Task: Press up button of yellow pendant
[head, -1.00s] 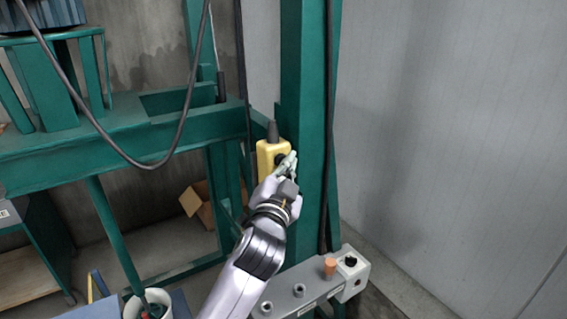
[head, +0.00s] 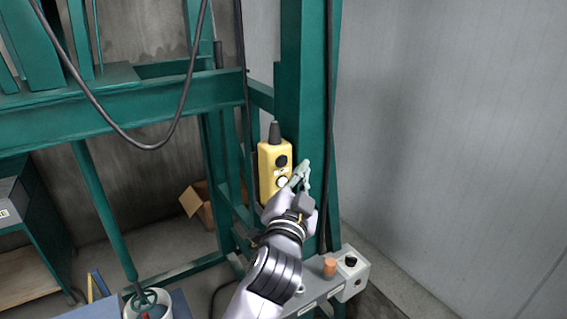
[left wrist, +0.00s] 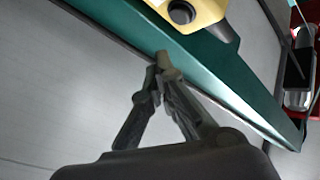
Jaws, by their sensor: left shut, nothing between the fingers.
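The yellow pendant (head: 266,172) hangs upright on the green post in the head view. It has a dark upper button (head: 282,161) and a white lower button (head: 282,182). My left gripper (head: 302,170) is shut and empty, just right of the pendant, in front of the post. In the left wrist view the shut fingertips (left wrist: 163,62) lie over the edge of the green post. There part of the yellow pendant (left wrist: 207,12) with one dark round button (left wrist: 181,11) shows at the top, apart from the fingertips in the picture. My right gripper is not seen.
The green post (head: 301,95) stands behind the pendant, with a grey wall to its right. A grey control box (head: 345,277) with an orange knob sits below. A black cable (head: 120,125) loops at upper left. A cardboard box (head: 192,201) lies on the floor behind.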

